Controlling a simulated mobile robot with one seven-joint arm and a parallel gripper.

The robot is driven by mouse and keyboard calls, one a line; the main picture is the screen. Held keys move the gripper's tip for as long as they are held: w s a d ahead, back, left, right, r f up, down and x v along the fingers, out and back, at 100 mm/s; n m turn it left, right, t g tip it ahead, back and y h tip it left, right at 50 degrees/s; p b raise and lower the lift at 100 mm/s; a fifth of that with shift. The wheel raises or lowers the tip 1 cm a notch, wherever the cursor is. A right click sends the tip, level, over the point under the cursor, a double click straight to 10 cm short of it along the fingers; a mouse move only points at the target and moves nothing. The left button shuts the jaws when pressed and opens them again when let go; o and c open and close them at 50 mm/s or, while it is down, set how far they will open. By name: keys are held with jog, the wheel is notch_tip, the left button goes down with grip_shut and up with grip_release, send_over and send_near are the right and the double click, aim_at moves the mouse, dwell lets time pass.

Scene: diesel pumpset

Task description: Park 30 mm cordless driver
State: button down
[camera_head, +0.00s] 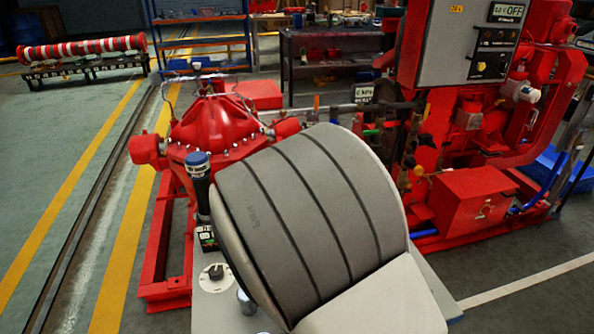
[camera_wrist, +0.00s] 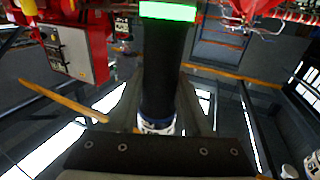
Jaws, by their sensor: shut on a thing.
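In the wrist view, the cordless driver (camera_wrist: 165,75) is a black cylinder with a bright green band at its far end. A blue and white ring shows at its near end. My gripper (camera_wrist: 158,105) is shut on it, with a grey finger on each side. In the head view, a black tool with a blue cap (camera_head: 198,180) stands upright just left of the large grey arm link of mine. I cannot tell whether it is the held driver. My gripper is hidden behind that link in the head view. No parking place is clearly seen.
A red pump casing (camera_head: 212,122) on a red frame stands behind the blue-capped tool. A red engine (camera_head: 470,195) with a grey control box (camera_head: 450,45) stands at right. A dark bench (camera_head: 325,42) stands behind.

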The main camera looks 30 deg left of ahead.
jog(key=shift+f, duration=0.2)
jog(key=shift+c, duration=2.1)
grip_release()
jog(key=shift+o, duration=0.8)
jog(key=shift+f, duration=0.15)
jog(key=p+v, duration=0.1)
jog(key=v, duration=1.6)
jog(key=shift+s+r, duration=0.2)
jog(key=shift+d, duration=0.1)
